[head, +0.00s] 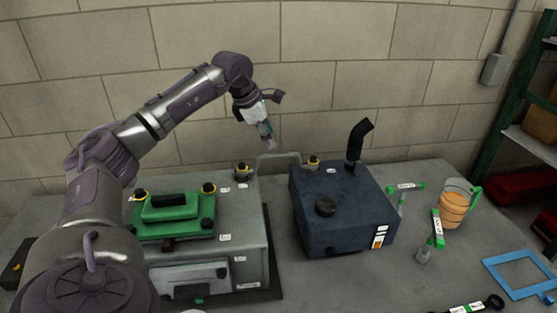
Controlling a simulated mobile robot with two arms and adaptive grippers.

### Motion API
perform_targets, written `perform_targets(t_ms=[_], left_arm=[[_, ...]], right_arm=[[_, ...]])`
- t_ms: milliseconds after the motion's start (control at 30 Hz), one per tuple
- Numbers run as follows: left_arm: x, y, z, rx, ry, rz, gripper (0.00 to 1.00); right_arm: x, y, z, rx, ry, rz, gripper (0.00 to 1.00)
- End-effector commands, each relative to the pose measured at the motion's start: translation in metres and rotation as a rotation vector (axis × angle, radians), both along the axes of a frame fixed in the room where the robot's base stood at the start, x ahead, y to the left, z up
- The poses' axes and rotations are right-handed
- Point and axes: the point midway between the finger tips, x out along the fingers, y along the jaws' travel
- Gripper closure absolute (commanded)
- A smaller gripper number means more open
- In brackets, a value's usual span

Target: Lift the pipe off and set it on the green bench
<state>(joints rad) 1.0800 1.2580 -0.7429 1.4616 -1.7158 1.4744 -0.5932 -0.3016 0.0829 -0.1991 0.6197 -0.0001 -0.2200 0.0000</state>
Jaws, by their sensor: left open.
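A grey bent pipe (280,157) stands upright at the back of the table, spanning the gap between the grey engine block (240,218) and the dark blue box (340,208). A black-and-yellow knob (241,171) sits near its left end, and another knob (313,163) near its right end. My left gripper (269,146) is open and points down, just above the left part of the pipe. Whether its fingers touch the pipe, I cannot tell. My right gripper is out of view. I see no bench that is clearly green.
A black elbow stack (358,142) rises from the blue box. A green cover (172,216) lies on the engine block. An orange-filled jug (455,203), a green-ended tool (438,228) and a blue frame (520,274) occupy the right side. Green shelving (503,105) stands at far right.

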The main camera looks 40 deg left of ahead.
Motion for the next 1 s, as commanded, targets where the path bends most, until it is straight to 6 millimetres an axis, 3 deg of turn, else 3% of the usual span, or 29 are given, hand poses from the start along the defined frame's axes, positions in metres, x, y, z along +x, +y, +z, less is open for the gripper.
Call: perform_targets(t_ms=[200,333,533,700,1000], left_arm=[[0.013,-0.004,-0.029,-0.002,0.0,-0.001,0.52],[0.016,-0.004,-0.035,-0.002,-0.001,-0.001,0.52],[0.024,-0.006,-0.057,-0.003,0.003,0.001,0.52],[0.033,-0.008,-0.078,-0.003,-0.001,-0.001,0.52],[0.035,-0.008,-0.083,-0.002,-0.003,-0.001,0.56]], right_arm=[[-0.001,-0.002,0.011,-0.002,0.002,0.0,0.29],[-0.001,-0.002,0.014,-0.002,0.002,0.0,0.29],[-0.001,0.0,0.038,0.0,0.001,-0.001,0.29],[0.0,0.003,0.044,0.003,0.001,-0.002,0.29],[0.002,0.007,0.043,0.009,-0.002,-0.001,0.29]])
